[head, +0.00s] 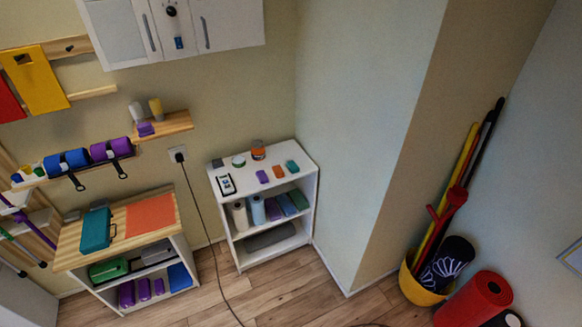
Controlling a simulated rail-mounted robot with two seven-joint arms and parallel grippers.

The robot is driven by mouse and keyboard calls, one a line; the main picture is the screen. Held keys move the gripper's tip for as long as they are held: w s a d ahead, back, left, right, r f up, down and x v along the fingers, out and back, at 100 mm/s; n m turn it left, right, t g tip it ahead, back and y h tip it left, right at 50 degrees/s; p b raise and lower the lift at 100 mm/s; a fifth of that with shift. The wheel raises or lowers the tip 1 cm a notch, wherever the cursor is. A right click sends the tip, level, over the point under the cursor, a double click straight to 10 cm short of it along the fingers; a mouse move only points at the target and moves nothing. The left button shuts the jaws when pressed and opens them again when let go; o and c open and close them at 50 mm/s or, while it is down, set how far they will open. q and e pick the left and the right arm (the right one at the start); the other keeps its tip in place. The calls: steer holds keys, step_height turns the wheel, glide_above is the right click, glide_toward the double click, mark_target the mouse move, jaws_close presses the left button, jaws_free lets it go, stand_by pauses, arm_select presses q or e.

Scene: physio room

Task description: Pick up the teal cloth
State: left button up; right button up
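Several teal things show in the head view, and I cannot tell for sure which is the cloth. A folded-looking teal piece (299,199) sits on the middle level of the white shelf unit (243,238), beside a purple one (285,204). A small teal block (292,166) lies on that unit's top, at the right end of a row with orange and purple ones. A larger flat teal item (96,230) lies on the wooden-topped unit (72,257) at left, next to an orange sheet (150,215). Neither of my grippers is in view.
A dark cord (200,210) hangs from the wall socket to the floor between the two units. A wall corner juts out right of the white unit. A yellow bucket (418,291) with poles and a red roll (478,298) stand at right. Wood floor (290,298) in front is mostly clear.

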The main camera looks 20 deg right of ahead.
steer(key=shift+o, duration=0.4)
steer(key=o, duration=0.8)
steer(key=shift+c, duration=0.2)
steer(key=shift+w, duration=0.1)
